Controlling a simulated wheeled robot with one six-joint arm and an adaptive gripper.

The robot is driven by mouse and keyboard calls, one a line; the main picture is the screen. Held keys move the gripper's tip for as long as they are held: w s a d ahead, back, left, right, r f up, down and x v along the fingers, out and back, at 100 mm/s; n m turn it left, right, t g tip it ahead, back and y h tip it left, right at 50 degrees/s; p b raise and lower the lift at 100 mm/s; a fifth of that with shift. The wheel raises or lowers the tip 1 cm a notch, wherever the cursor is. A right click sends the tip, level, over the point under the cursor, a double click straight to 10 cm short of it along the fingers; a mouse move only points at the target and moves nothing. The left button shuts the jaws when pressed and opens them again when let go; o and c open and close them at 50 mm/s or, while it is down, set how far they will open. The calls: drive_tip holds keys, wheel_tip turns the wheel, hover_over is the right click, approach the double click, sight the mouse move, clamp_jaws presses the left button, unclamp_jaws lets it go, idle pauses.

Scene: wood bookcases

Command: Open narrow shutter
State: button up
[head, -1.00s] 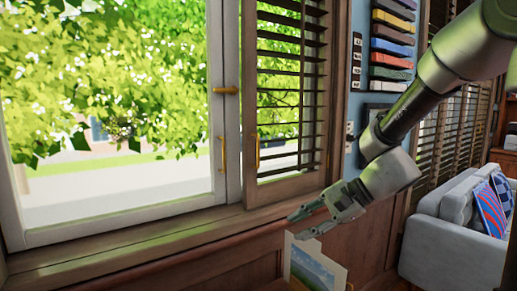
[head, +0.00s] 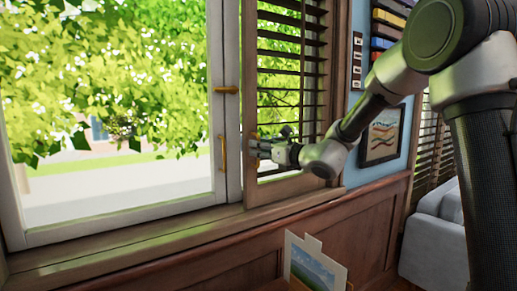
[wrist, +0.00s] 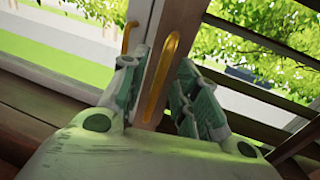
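The narrow shutter (head: 334,100) has a brown wooden frame and dark horizontal slats, and stands right of the white window frame in the head view. Its slim golden handle (wrist: 162,80) shows upright on the wooden stile in the wrist view. My gripper (head: 256,147) is at the shutter's left edge, at handle height, and covers much of the handle in the head view. In the wrist view my gripper (wrist: 158,92) is open, with one finger on each side of the handle and its stile. I cannot tell whether either finger touches the wood.
The white window (head: 216,150) has its own golden handle (head: 223,153) close left of the shutter; another golden handle also shows in the wrist view (wrist: 129,38). A wooden sill (head: 120,240) runs below. A landscape picture (head: 312,270) stands underneath. A grey sofa (head: 432,235) is at right.

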drive_tip(key=shift+w+a, duration=0.4)
drive_tip(key=shift+w, duration=0.05)
drive_tip(key=shift+c, duration=0.5)
clamp_jaws()
drive_tip(key=shift+s+d, duration=0.1)
